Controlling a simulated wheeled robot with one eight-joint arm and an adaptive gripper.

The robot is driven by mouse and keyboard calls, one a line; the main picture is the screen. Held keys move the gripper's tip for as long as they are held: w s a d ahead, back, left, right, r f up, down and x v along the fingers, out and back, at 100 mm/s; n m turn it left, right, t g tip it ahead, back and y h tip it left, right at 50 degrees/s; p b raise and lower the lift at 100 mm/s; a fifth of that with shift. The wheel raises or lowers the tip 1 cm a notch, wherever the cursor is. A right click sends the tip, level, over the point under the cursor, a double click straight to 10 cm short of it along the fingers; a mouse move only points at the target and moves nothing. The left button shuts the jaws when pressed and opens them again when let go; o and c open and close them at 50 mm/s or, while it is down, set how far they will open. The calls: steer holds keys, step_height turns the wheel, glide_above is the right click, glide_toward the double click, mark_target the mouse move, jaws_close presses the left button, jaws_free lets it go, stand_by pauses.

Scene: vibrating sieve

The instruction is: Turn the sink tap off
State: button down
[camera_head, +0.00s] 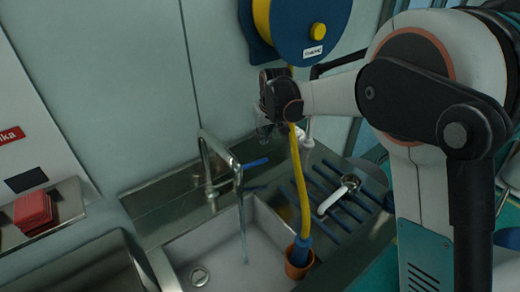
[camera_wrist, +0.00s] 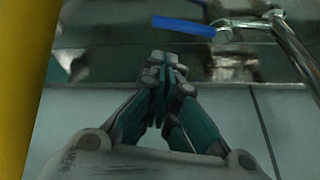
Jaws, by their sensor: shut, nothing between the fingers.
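The sink tap (camera_head: 217,150) is a metal, curved spout at the back of the sink, with a thin stream of water (camera_head: 243,225) falling from it. Its blue lever (camera_head: 256,163) points to the right of the tap base in the head view. In the wrist view the blue lever (camera_wrist: 183,26) lies beyond my fingertips, and the metal tap (camera_wrist: 297,45) is at upper right. My gripper (camera_wrist: 165,64) is shut and empty, apart from the lever. In the head view my gripper (camera_head: 264,131) is above and behind the lever, partly hidden by my wrist.
A yellow hose (camera_head: 300,180) hangs from a blue reel (camera_head: 305,30) into an orange pot (camera_head: 299,263), right of the basin (camera_head: 185,250). The hose also fills the wrist view's left edge (camera_wrist: 20,80). A metal-and-white tool (camera_head: 340,195) lies on the ribbed drainer. The wall is close behind.

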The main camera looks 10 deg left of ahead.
steer(key=shift+f, duration=0.15)
steer(key=b+x, duration=0.2)
steer(key=x, duration=0.7)
steer(key=shift+w+f, duration=0.2)
steer(key=shift+f, duration=0.1)
steer(key=shift+s+d+m, duration=0.25)
steer(key=shift+s+m, duration=0.15)
steer(key=shift+m, duration=0.1)
steer(key=shift+s+d+m+h+b, duration=0.35)
steer(key=shift+s+d+m+h, duration=0.15)
steer(key=shift+s+m, duration=0.4)
steer(key=s+m+h+b, duration=0.1)
steer(key=s+m, duration=0.3)
steer(key=s, duration=0.5)
steer(key=shift+s+t, duration=0.2)
steer(key=shift+t, duration=0.1)
steer(key=shift+s, duration=0.1)
